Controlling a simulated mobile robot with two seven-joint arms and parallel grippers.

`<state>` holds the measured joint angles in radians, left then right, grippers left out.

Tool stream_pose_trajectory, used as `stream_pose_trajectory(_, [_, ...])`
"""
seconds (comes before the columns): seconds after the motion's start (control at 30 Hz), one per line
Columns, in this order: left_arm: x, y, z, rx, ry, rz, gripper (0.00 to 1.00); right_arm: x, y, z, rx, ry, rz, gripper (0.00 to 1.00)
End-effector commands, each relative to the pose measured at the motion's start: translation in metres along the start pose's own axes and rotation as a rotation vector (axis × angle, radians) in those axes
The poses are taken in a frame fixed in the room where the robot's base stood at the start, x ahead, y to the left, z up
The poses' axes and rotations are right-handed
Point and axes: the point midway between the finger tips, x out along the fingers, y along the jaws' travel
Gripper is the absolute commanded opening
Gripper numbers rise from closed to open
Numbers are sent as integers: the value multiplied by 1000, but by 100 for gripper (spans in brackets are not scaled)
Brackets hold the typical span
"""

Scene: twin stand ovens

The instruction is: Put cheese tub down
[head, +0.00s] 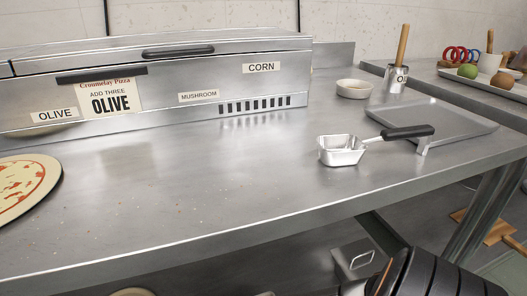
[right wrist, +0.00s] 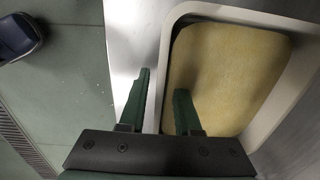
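In the right wrist view, a metal tub (right wrist: 304,75) with a flat yellow filling (right wrist: 235,75), which looks like the cheese, fills the right side. My right gripper (right wrist: 163,80) has its two green fingers part-way apart at the tub's left wall. The left finger is on the outer side of the rim; the right finger is over the yellow filling. A narrow gap shows between the fingers. Whether they press on the wall is unclear. In the head view, a metal box with a handle (head: 355,259) shows below the counter edge. My left gripper is not seen.
The steel counter (head: 225,195) is clear in the middle. A pizza base (head: 22,185) lies at left and a topping cabinet (head: 190,100) stands behind. A handled metal scoop (head: 343,151), white bowl (head: 354,89) and grey tray (head: 435,118) are at right.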

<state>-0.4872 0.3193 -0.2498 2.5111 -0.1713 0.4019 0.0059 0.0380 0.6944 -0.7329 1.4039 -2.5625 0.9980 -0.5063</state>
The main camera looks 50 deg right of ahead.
Motion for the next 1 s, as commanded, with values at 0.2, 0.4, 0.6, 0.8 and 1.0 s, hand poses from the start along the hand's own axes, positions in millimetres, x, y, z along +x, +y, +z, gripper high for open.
stream_pose_trajectory(0.2, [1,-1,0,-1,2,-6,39,0,0,0,0,1,0,34])
stream_pose_trajectory(0.4, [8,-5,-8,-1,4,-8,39,-17,-1,0,0,0,-1,34])
stream_pose_trajectory(0.6, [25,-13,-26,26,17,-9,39,-61,-1,-1,-3,1,-2,34])
stream_pose_trajectory(0.8, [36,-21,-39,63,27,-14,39,-100,0,0,-2,0,-1,34])
stream_pose_trajectory(1.0, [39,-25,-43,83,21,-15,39,-120,0,0,-1,0,-1,34])
